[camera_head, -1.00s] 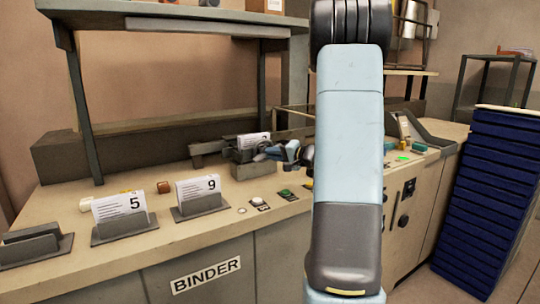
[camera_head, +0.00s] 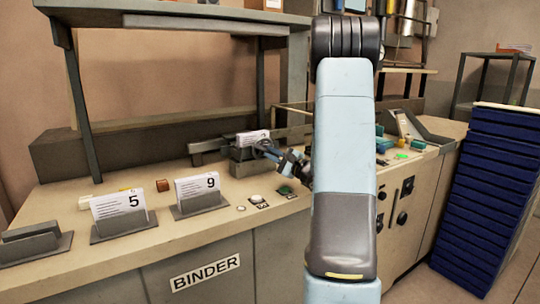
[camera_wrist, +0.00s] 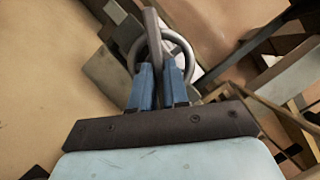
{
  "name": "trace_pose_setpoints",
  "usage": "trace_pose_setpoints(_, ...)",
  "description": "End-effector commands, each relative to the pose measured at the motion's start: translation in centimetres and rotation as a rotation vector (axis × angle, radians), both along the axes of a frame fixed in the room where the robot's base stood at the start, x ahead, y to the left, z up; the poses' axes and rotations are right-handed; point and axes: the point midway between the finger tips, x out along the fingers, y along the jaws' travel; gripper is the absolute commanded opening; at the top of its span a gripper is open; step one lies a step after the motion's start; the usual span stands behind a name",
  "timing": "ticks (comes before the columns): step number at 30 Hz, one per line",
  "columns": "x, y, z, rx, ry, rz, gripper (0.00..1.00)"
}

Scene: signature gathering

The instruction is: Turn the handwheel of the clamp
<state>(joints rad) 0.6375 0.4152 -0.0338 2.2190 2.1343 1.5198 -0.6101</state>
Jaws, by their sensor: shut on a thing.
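The clamp (camera_head: 246,168) is a grey block on the binder bench, holding a white numbered card (camera_head: 253,137) whose number is partly hidden. Its handwheel is a grey metal ring (camera_wrist: 186,46) in the wrist view, with a bar across it. My gripper (camera_wrist: 160,72) has two blue fingers shut on the handwheel, near the middle of the ring. In the head view my gripper (camera_head: 268,150) is at the right side of the clamp, and it hides most of the wheel there.
Card stands with 5 (camera_head: 123,214) and 9 (camera_head: 198,195) are at the left on the bench. A white button (camera_head: 256,198) and a green button (camera_head: 284,190) lie in front of the clamp. A shelf post (camera_head: 83,120) rises behind. Blue stacked trays (camera_head: 488,190) stand at the right.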

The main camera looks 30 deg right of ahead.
Motion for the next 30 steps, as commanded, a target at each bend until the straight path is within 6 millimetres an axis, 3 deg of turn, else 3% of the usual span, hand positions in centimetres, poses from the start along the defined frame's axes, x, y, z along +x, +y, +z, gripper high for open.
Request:
trace_pose_setpoints(10, 0.08, -0.48, -0.34, 0.133, 0.008, -0.015, 0.0)
trace_pose_setpoints(26, 0.06, -0.41, -0.47, 0.155, 0.012, -0.016, 0.0)
trace_pose_setpoints(27, 0.06, -0.41, -0.48, 0.155, 0.012, -0.016, 0.18)
trace_pose_setpoints(30, 0.06, -0.34, -0.47, 0.155, 0.011, -0.014, 0.27)
